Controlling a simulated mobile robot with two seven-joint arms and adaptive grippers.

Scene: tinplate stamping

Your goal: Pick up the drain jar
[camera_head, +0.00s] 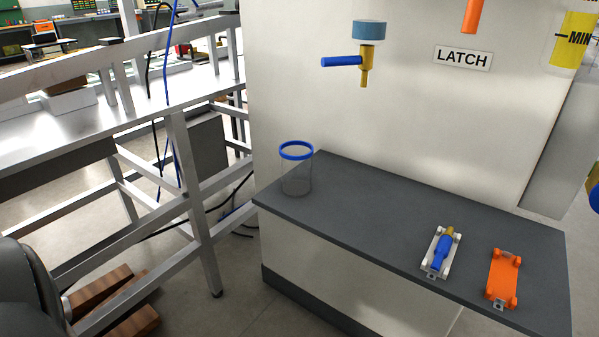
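The drain jar (297,174) is a clear, see-through jar with a blue rim. It stands upright at the left end of a dark grey shelf (380,208) on the front of a cream-coloured machine. It looks empty, and nothing touches it from the sides. Neither of my grippers shows in the head view. A dark rounded part, which may be my own arm, shows at the lower left edge.
A drain valve (364,60) with a blue handle sticks out of the machine (420,110) above the shelf. A white holder (440,252) with a blue-and-yellow piece and an orange holder (503,277) lie at the right. A metal frame table (130,110) stands left of the shelf.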

